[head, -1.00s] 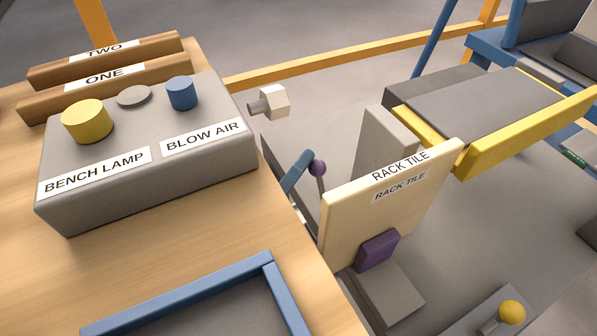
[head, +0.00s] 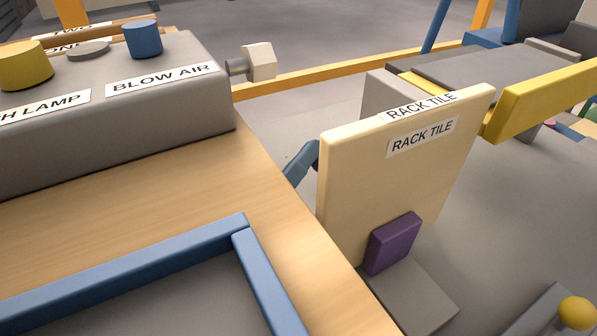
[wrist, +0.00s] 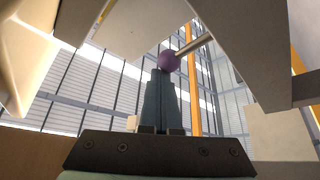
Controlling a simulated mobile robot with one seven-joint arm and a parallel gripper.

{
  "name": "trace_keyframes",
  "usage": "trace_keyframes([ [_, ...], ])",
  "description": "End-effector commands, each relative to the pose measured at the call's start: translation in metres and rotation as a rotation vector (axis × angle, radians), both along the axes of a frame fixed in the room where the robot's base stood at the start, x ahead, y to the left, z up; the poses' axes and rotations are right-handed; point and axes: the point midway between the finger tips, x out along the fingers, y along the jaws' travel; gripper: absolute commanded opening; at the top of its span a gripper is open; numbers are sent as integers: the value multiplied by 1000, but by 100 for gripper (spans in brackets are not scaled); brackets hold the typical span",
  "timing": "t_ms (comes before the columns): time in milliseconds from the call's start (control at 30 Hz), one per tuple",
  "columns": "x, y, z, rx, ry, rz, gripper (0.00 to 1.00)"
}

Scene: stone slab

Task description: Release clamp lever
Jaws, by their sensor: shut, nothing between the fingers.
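The clamp lever shows in the wrist view as a purple ball (wrist: 170,62) on a thin pale rod running up to the right. My gripper (wrist: 158,73) is shut and empty, its dark blue-grey fingers pointing up with their tips at the ball's lower left. The tips overlap or nearly meet the ball; I cannot tell whether they touch. In the head view, part of my gripper (head: 302,163) shows at the left edge of the cream tile labelled RACK TILE (head: 405,165), which hides the lever there. A purple block (head: 393,243) sits at the tile's lower front.
A wooden bench (head: 190,185) holds a grey control box (head: 120,135) and a blue-edged tray (head: 125,265). A pale block on a stub (head: 261,62) projects from the box. A yellow bar (head: 545,100) is at the right, a yellow ball (head: 577,313) at lower right.

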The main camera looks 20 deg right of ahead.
Motion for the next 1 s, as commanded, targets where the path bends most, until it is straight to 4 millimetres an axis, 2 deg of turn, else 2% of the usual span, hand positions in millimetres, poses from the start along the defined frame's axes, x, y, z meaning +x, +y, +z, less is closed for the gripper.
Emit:
trace_keyframes([
  [33,-2,-2,-5,6,-16,-4,0],
  [467,-10,-4,-5,33,-155,-4,0],
  [1000,-17,-5,-6,35,-153,-3,0],
])
